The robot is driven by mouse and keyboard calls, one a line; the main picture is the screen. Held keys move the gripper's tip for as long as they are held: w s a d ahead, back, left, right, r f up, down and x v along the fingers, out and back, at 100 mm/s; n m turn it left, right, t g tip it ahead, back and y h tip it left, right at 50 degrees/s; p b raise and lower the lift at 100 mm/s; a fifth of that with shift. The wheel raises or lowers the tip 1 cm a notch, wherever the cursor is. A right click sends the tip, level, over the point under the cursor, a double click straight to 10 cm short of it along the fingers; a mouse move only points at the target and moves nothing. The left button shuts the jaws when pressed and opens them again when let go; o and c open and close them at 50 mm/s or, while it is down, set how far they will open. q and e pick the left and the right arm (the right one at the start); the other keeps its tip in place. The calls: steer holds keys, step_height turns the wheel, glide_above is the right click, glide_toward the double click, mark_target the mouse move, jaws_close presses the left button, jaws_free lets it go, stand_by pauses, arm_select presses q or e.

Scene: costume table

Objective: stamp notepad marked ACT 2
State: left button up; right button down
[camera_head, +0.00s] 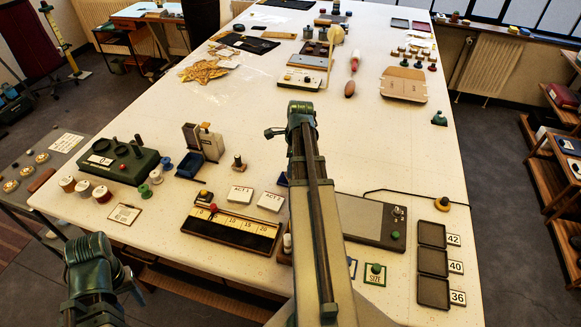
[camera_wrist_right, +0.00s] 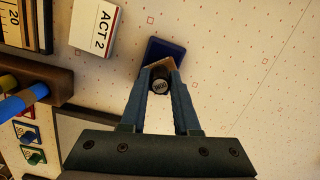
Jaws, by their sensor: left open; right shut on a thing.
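The notepad marked ACT 2 (camera_head: 270,201) lies on the table beside the one marked ACT 1 (camera_head: 240,194); it also shows in the right wrist view (camera_wrist_right: 96,27). My right gripper (camera_wrist_right: 161,72) is shut on a dark round stamp (camera_wrist_right: 160,86) with small pale letters on its end. The stamp is over a dark blue pad (camera_wrist_right: 165,49); I cannot tell if they touch. The pad's edge shows in the head view (camera_head: 283,179), where my right arm hides the gripper and stamp. My left gripper (camera_head: 127,283) is low at the left, empty, off the table's front edge.
A wooden number strip (camera_head: 232,229) lies in front of the notepads. A blue tray (camera_head: 189,165), another stamp (camera_head: 238,163) and a green device (camera_head: 120,160) stand to the left. A grey panel (camera_head: 375,220) and dark trays (camera_head: 432,262) lie right. Bare tabletop shows right of the blue pad.

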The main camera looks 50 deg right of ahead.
step_height(320, 180, up, 7)
steer(key=p, duration=0.7)
stand_by(0.5)
